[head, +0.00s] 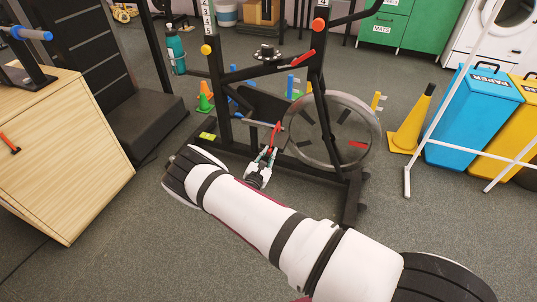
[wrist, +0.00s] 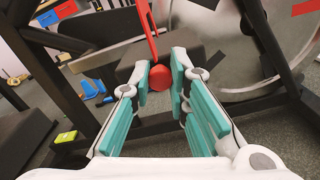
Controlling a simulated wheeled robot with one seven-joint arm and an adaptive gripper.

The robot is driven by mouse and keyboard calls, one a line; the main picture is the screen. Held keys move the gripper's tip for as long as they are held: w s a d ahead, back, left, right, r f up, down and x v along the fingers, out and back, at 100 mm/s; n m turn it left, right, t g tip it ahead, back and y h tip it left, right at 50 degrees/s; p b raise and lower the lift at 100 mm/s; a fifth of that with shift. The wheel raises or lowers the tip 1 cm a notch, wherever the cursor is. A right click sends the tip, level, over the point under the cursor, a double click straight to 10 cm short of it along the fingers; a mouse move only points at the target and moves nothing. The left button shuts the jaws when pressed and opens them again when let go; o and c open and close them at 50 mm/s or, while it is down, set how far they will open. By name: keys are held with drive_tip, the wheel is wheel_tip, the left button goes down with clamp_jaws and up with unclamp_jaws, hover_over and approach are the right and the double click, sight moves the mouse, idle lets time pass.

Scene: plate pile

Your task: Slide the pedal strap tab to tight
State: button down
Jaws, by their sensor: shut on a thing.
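The exercise bike (head: 322,75) stands ahead, with a red pedal strap (head: 276,131) hanging near its crank. In the wrist view the red strap (wrist: 149,35) runs down to a rounded red tab (wrist: 160,79). My gripper (wrist: 159,82) is shut on this tab, with a teal-padded finger at each side of it. In the head view my gripper (head: 267,155) is at the strap's lower end, left of the flywheel. The tab is too small to make out there. I cannot tell how tight the strap is.
The bike's grey flywheel (head: 372,142) and dark base bars are close to my gripper. A wooden cabinet (head: 65,150) is at left. A yellow cone (head: 411,125) and a blue bin (head: 472,118) stand at right, behind a white rail (head: 432,122). Floor in front is mostly clear.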

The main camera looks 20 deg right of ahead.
sight(269, 153)
drive_tip(key=p+v, duration=0.1)
drive_tip(key=v, duration=0.2)
drive_tip(key=shift+s, duration=0.1)
drive_tip(key=shift+s+a+f, duration=0.1)
drive_tip(key=shift+s, duration=0.05)
drive_tip(key=c, duration=1.5)
unclamp_jaws()
drive_tip(key=shift+a, duration=0.1)
drive_tip(key=v, duration=1.2)
